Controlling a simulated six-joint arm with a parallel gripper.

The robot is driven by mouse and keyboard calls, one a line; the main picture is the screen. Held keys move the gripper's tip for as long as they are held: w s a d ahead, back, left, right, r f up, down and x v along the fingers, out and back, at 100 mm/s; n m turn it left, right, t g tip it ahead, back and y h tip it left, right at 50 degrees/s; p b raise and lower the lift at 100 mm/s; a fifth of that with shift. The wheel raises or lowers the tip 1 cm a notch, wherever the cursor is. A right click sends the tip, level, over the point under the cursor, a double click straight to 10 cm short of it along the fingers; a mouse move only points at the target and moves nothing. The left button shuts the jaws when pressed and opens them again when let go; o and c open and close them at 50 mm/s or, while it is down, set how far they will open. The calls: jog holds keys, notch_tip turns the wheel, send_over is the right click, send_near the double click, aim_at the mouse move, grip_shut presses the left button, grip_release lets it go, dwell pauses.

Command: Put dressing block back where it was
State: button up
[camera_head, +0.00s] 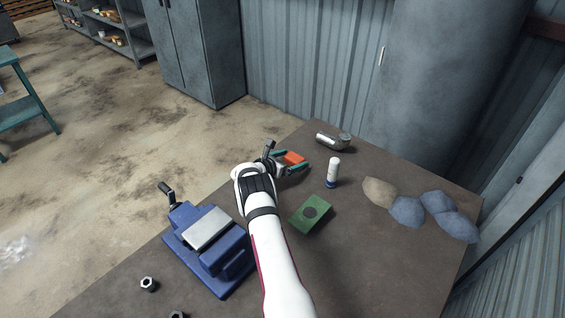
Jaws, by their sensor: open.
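A small orange block, likely the dressing block (294,158), lies near the far left edge of the table. My gripper (296,159) is open around it, with one teal finger on its far left side and the other on its near right side. I cannot tell whether the fingers touch it. My white arm reaches in from the bottom of the view, and the wrist is just left of the block.
A green block with a dark round spot (323,207) lies right of my arm. A white bottle (333,172) stands nearby, and a metal cylinder (334,142) lies behind.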

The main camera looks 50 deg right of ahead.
jog(key=v, duration=1.1)
jog(key=shift+a+r, duration=0.1)
jog(key=shift+r, duration=0.1)
jog(key=s+a+r+m+g+y, duration=0.1)
jog(key=s+a+r+m+y, duration=0.2)
jog(key=s+a+r+m, duration=0.35)
jog(key=s+a+r+m+g+y, duration=0.1)
jog(key=s+a+r+m+y, duration=0.1)
jog(key=s+a+r+m, duration=0.5)
jog(key=s+a+r+m+t+y, duration=0.1)
jog(key=s+a+m+y, duration=0.4)
jog(key=a, duration=1)
jog(key=s+a+r+m+y, duration=0.2)
jog(key=s+a+m+y, duration=0.3)
jog(key=s+a, duration=0.6)
jog(key=a, duration=0.4)
jog(key=shift+s+t, duration=0.35)
jog(key=shift+t, duration=0.05)
